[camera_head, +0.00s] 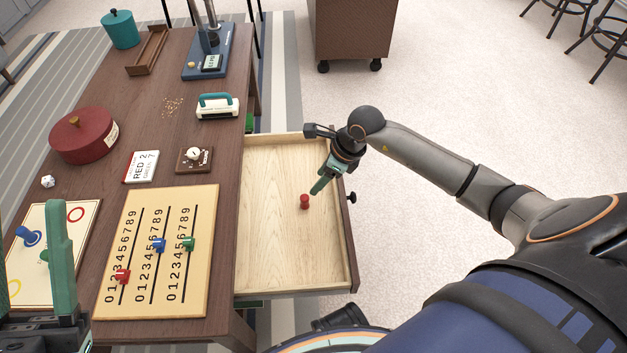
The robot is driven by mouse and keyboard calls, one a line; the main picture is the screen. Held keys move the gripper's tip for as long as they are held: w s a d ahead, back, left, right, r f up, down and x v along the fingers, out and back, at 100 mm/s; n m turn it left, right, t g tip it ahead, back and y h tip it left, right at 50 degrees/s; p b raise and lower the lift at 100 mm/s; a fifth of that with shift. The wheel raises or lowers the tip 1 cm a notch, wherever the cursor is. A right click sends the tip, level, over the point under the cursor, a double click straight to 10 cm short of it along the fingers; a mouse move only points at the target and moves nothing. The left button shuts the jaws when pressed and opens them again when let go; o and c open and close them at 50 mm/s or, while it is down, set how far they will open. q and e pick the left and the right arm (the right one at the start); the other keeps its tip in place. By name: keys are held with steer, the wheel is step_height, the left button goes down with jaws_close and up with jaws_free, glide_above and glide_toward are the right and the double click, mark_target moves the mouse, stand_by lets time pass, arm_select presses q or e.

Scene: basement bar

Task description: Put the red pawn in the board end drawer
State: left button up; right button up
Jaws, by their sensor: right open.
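The red pawn (304,202) is a small red piece on the light wooden floor of the pulled-out drawer (262,205), right of the table's middle. The drawer is open and otherwise looks empty. My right gripper (319,186) is open, with its teal fingertip over the drawer's right side, just above and right of the pawn. It appears apart from the pawn. My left gripper (60,255) shows in the lower left corner, one teal finger upright over the game board (85,212); its opening cannot be made out.
Open floor lies right of the drawer.

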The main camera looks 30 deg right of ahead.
steer(key=s+a+r+m+y, duration=0.1)
steer(key=s+a+r+y, duration=0.25)
steer(key=a, duration=0.45)
steer(key=s+a+r+y, duration=0.2)
steer(key=s+a+y, duration=0.15)
steer(key=a, duration=0.35)
steer(key=s+a+r+m+y, duration=0.4)
steer(key=s+a+r+y, duration=0.25)
steer(key=a+r, duration=0.4)
steer(key=s+d+r+m+t, duration=0.1)
steer(key=d+r+m+t, duration=0.4)
steer(key=r+m+t, duration=0.4)
steer(key=s+d+r+m+t+h, duration=0.1)
steer(key=d+r+m+t, duration=0.5)
steer(key=m, duration=1.2)
step_height(320, 180, up, 6)
steer(key=t, duration=0.3)
steer(key=shift+m+t, duration=0.4)
